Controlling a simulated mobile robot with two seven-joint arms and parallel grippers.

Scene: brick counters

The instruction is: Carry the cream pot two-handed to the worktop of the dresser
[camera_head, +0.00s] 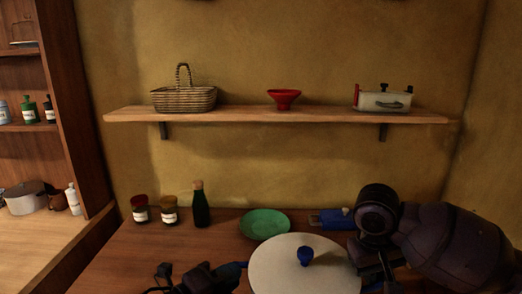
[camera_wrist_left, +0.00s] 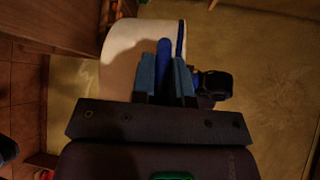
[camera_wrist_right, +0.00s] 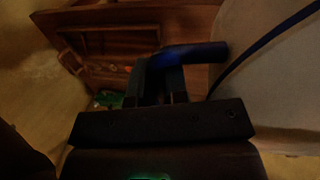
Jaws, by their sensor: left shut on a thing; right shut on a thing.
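The cream pot (camera_head: 275,268) is at the bottom of the head view, its lid with a blue knob (camera_head: 305,256) facing up and looking level. Its cream side shows in the left wrist view (camera_wrist_left: 118,62) and the right wrist view (camera_wrist_right: 275,70). My left gripper (camera_wrist_left: 165,75) is shut on a blue handle of the pot. My right gripper (camera_wrist_right: 165,80) is shut on the opposite blue handle. The pot's underside is hidden, so I cannot tell its height. The dresser (camera_head: 62,110) stands at the far left, with its pale worktop (camera_head: 25,245) in view.
On the dresser worktop, a grey pot (camera_head: 28,200), a brown jug (camera_head: 56,200) and a white bottle (camera_head: 73,200) stand at the back; its front is clear. The brown counter (camera_head: 130,262) holds two jars, a dark bottle (camera_head: 200,208) and a green plate (camera_head: 265,223).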

